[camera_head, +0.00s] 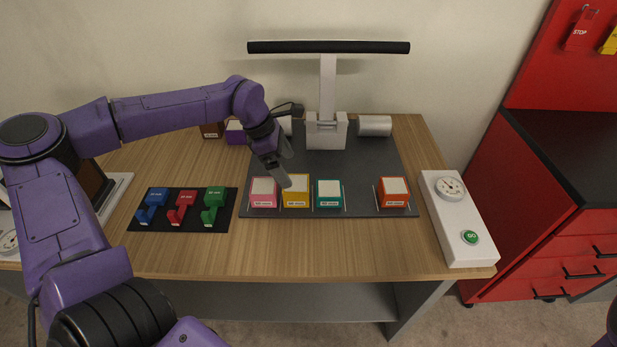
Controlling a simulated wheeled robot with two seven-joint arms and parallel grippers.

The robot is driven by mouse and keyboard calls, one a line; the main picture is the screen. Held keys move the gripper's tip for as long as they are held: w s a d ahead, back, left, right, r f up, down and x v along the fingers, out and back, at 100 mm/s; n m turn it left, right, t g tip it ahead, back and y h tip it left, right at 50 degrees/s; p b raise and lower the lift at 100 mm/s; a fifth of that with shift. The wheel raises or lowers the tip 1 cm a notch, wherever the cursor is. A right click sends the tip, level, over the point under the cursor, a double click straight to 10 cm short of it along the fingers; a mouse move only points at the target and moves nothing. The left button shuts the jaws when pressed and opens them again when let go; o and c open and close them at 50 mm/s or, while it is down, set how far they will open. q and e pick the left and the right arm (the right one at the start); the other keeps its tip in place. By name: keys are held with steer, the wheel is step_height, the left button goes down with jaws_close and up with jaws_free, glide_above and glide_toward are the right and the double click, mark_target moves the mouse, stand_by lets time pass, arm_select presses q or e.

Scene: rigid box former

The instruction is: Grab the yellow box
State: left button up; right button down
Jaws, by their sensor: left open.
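The yellow box (296,197) has a white top and a small label on its front. It stands on the dark mat (345,203) between a pink box (264,197) and a teal box (328,199). My left gripper (287,180) is open and reaches down from the upper left. Its fingertips are at the back left edge of the yellow box's top, in front of part of it in this view. I cannot tell whether they touch it. Nothing shows between the fingers. My right gripper is out of view.
An orange box (393,198) stands farther right on the mat. A press-like stand (327,130) with a black bar rises behind. A white panel with gauge and green button (470,237) lies right. Blue, red and green clamps (182,208) lie left. A red cabinet (540,220) is beyond the table.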

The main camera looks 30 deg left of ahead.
mark_target(295, 183)
arm_select(q)
steer(key=f, duration=0.1)
steer(key=d+f, duration=0.1)
steer(key=s+f, duration=0.1)
steer(key=shift+d, duration=0.25)
steer(key=p+x, duration=0.1)
steer(key=x, duration=0.2)
steer(key=w+p+x, duration=0.1)
steer(key=x, duration=0.1)
steer(key=shift+d+f, duration=0.2)
steer(key=shift+f, duration=0.1)
steer(key=shift+s, duration=0.15)
steer(key=shift+c, duration=0.3)
steer(key=c, duration=1.1)
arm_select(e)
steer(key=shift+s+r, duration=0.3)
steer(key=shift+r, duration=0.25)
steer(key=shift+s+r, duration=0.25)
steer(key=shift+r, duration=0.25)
